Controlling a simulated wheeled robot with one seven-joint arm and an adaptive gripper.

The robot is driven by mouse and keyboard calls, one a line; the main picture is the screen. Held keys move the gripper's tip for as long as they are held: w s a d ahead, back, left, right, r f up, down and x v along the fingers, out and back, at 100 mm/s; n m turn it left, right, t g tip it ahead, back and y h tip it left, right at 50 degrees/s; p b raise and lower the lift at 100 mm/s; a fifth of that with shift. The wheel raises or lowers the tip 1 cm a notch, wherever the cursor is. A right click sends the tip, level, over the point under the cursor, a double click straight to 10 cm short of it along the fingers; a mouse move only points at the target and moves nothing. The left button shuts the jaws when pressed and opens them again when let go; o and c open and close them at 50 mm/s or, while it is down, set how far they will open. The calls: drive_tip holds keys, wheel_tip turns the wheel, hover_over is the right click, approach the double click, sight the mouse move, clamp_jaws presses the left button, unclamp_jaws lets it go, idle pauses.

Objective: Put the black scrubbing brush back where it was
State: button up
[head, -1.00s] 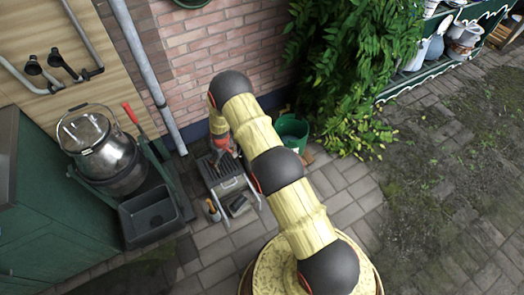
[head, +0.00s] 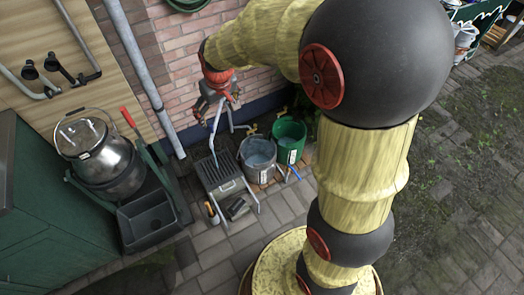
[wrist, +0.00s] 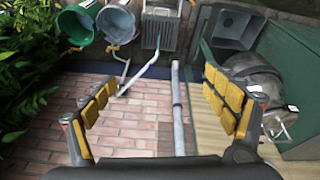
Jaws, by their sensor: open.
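A small dark block (head: 238,208), possibly the black scrubbing brush, lies by the front of the metal grated stand (head: 228,189). I cannot make out bristles at this size. The stand also shows in the wrist view (wrist: 160,33). My gripper (head: 216,108) is open, high above the back of the stand near the brick wall, and well apart from the dark block. In the wrist view its yellow-padded fingers (wrist: 165,98) are spread with nothing held between them. A pale bent rod (head: 215,137) runs from the stand up towards the gripper; in the wrist view it (wrist: 138,76) passes near the left finger.
A grey bucket (head: 258,153) and a green bucket (head: 290,136) stand right of the stand. A small wooden-handled item (head: 212,212) lies left of the dark block. A dark green trolley with a black tray (head: 150,217) and a metal churn (head: 108,160) are at left. Paving in front is clear.

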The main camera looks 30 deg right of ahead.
drive_tip(key=s+r, duration=0.3)
drive_tip(key=s, duration=0.6)
drive_tip(key=s+r+m+t, duration=0.1)
drive_tip(key=s+r, duration=0.3)
drive_tip(key=s, duration=0.5)
drive_tip(key=s+r+t, duration=0.1)
drive_tip(key=s+r, duration=0.3)
drive_tip(key=s, duration=0.5)
drive_tip(key=shift+s+r+m, duration=0.15)
drive_tip(key=shift+s+m, duration=0.1)
drive_tip(key=shift+m, duration=0.05)
drive_tip(key=shift+r, duration=0.1)
